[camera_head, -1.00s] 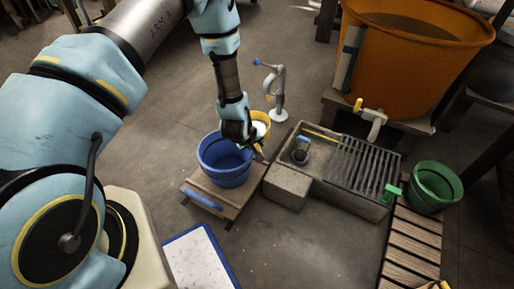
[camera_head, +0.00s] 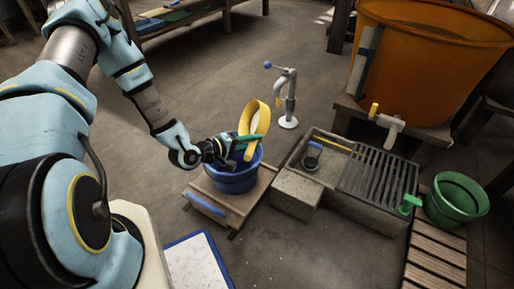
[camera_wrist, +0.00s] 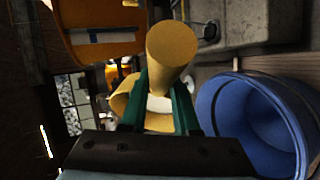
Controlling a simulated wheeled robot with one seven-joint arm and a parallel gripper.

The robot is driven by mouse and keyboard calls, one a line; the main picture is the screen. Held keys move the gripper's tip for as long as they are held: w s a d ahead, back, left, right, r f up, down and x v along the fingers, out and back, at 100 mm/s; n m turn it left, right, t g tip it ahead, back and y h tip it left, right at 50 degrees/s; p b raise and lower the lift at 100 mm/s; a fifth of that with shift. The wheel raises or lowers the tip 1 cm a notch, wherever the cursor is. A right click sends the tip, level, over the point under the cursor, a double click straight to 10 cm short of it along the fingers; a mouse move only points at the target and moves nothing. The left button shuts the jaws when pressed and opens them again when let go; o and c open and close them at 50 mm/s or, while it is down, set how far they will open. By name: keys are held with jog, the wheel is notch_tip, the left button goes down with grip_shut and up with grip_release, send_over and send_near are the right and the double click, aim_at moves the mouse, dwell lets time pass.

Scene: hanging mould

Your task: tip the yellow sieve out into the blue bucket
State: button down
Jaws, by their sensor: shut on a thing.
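The yellow sieve (camera_head: 263,118) is turned on its side, its ring standing steeply over the far rim of the blue bucket (camera_head: 235,182). My gripper (camera_head: 246,140) is just above the bucket's mouth, shut on the sieve's handle. In the wrist view the green fingers of my gripper (camera_wrist: 161,82) close around the yellow sieve's thick handle (camera_wrist: 172,48), with the ring behind. A pale patch shows inside the ring; I cannot tell if it is contents. The blue bucket (camera_wrist: 215,115) is at the right there. Most of its inside is hidden in the head view.
The bucket stands on a low wooden stand (camera_head: 250,205). A stone sink with a grate (camera_head: 375,180) lies to the right, a pale clamp-like fixture (camera_head: 290,100) behind. A large orange tub (camera_head: 425,70) and a green bucket (camera_head: 457,205) are further right.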

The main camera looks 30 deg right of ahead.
jog(key=a+h+b, duration=0.1)
jog(key=h+b, duration=0.1)
jog(key=b, duration=0.1)
jog(key=w+a+f+n+h+b, duration=0.1)
jog(key=h+b, duration=0.1)
jog(key=b, duration=0.1)
jog(key=a+n+h+b, duration=0.1)
jog(key=b, duration=0.2)
jog(key=shift+w+a+f+h+b, duration=0.15)
jog(key=shift+a+f+h+b, duration=0.15)
jog(key=shift+a+f+h, duration=0.1)
dwell(1.3)
